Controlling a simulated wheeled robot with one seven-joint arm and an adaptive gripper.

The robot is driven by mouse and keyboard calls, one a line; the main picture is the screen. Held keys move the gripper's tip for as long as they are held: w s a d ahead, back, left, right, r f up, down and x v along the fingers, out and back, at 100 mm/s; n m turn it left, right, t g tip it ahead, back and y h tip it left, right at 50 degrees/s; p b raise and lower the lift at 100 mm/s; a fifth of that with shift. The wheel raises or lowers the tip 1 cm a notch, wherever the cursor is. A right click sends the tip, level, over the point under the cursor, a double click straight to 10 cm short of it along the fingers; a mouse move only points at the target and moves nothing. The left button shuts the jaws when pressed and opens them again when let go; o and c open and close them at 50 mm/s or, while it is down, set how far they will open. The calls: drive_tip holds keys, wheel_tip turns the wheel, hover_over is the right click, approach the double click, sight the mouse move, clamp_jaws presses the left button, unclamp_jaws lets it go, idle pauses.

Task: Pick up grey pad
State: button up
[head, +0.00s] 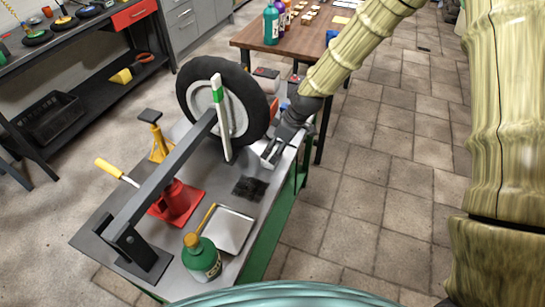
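A dark grey, rough-looking square pad (250,188) lies flat on the grey workbench top (207,170), right of its middle. My gripper (271,159) is above the bench's right edge, a little beyond the pad and to its right in the head view. It points down, and its fingers look apart with nothing seen between them. It does not appear to touch the pad. The pad is in full view.
A wheel with a black tyre (246,94) stands behind the pad. A grey angled arm (160,178) with a green-and-white upright (220,118) crosses the bench. Floor at right is clear.

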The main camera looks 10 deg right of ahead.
sight(271, 154)
drive_tip(key=shift+p+x, duration=0.65)
drive_tip(key=shift+x, duration=2.2)
drive_tip(key=shift+w+d, duration=0.15)
drive_tip(key=c, duration=1)
